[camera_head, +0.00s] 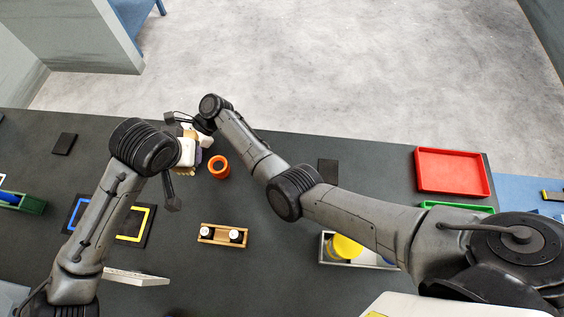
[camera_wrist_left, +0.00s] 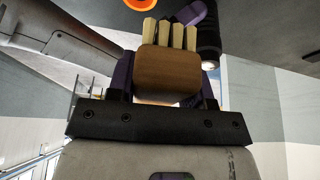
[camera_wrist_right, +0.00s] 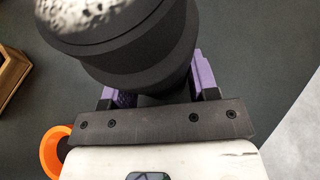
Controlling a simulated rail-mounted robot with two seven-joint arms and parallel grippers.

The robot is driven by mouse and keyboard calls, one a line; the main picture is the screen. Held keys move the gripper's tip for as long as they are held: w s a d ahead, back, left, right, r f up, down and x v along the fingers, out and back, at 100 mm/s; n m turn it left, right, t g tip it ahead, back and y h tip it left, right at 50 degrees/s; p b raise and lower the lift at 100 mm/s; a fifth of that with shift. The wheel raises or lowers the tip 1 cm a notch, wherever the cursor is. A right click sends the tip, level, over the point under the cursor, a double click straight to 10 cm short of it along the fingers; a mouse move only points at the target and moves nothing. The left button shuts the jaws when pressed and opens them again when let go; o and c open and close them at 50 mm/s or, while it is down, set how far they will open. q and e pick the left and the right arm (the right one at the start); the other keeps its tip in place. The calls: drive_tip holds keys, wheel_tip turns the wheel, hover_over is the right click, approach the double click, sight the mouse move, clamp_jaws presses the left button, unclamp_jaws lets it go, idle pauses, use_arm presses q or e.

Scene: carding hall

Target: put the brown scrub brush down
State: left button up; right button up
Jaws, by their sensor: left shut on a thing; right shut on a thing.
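The brown scrub brush (camera_wrist_left: 168,72) has a wooden block and cream bristles. In the left wrist view it sits between the purple fingers of my left gripper (camera_wrist_left: 165,88), which is shut on it, bristles pointing away from the wrist. My right gripper (camera_wrist_right: 152,92) is shut on a dark rounded thing (camera_wrist_right: 135,50) with a white speckled end. In the left wrist view that dark thing (camera_wrist_left: 208,42) shows just beyond the brush, close to it; I cannot tell if they touch. In the head view both grippers are close together above the far edge of the dark table, mostly covering what they hold.
An orange ring-shaped cup (camera_head: 219,167) stands just right of the grippers. A wooden holder (camera_head: 222,241) with two white-topped dark things is nearer. Blue and yellow framed mats (camera_head: 148,222) lie left; a red tray (camera_head: 452,188) is far right. Bare table lies around the cup.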

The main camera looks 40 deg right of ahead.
use_arm(q)
drive_tip(key=s+a+f+m+g+h, duration=0.1)
drive_tip(key=s+f+m, duration=0.25)
drive_tip(key=s, duration=0.55)
drive_tip(key=s+a+f+m+g, duration=0.15)
drive_tip(key=s+m, duration=0.25)
drive_tip(key=s, duration=0.4)
drive_tip(key=s+f+m+g+h, duration=0.15)
drive_tip(key=s+f+m, duration=0.25)
drive_tip(key=s, duration=0.5)
drive_tip(key=n+t+y, duration=0.2)
drive_tip(key=n+t, duration=0.1)
drive_tip(key=n, duration=0.7)
hover_over(285, 238)
drive_tip(key=s+a, duration=0.1)
drive_tip(key=a, duration=0.1)
wheel_tip(285, 238, down, 3)
drive_tip(key=shift+f+m, duration=0.15)
drive_tip(key=shift+m, duration=0.1)
drive_tip(key=shift+d+f+n+t, duration=0.15)
drive_tip(key=shift+d+n+t, duration=0.2)
drive_tip(key=shift+n, duration=0.15)
drive_tip(key=shift+d+f, duration=0.1)
drive_tip(key=shift+f, duration=1.35)
drive_tip(key=shift+f, duration=0.15)
drive_tip(key=o, duration=1.1)
drive_tip(key=shift+o, duration=0.2)
